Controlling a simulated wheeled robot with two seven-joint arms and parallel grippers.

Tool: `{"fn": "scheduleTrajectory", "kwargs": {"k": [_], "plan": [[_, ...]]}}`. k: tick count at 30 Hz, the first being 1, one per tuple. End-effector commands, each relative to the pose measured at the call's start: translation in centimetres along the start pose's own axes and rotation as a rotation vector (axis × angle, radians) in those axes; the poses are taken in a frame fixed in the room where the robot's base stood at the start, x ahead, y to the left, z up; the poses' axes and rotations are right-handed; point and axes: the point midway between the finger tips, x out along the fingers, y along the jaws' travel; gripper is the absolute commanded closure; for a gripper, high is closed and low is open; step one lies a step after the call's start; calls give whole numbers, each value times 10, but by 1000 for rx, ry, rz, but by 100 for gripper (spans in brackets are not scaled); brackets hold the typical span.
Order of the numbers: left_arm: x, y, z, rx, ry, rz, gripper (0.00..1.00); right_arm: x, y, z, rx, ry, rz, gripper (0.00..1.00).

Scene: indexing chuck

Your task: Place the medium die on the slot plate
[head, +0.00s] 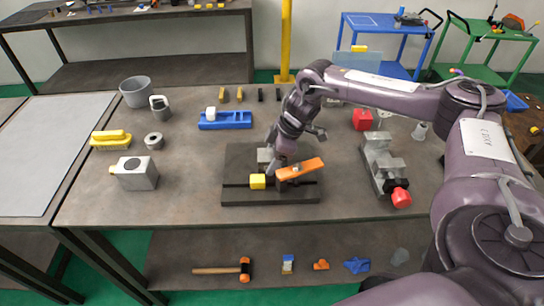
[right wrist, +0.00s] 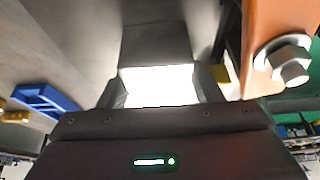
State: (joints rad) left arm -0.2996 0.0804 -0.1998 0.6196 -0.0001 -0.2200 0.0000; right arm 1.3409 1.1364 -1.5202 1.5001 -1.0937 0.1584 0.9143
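The dark slot plate (head: 235,200) lies flat in the middle of the table, with a slot running across its front part. A grey block (head: 264,156), possibly the medium die, is at the plate's middle; it also shows in the right wrist view (right wrist: 155,45), with a brightly lit near face. My right gripper (head: 273,160) is over the plate, its fingers close against both sides of this block. The block's underside is hidden, so I cannot tell whether it touches the plate. My left gripper is not in view.
A yellow block (head: 258,181) and an orange bar (head: 300,169) stand at the plate's slot, close to my gripper. The bar's bolt (right wrist: 290,65) shows close by. A blue fixture (head: 225,121) is behind left, a grey vise (head: 382,165) right.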

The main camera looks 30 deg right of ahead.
Motion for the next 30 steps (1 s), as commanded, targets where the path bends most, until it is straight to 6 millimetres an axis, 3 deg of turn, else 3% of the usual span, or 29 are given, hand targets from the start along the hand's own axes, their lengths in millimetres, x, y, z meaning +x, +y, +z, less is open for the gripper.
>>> {"fn": "scheduleTrajectory", "kwargs": {"k": [10,24,30], "plan": [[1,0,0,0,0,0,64,-10,1,-2,0,3,2,41],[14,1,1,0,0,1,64,-101,1,-2,-1,2,3,41],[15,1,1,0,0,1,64,-120,0,-1,0,0,0,41]]}}
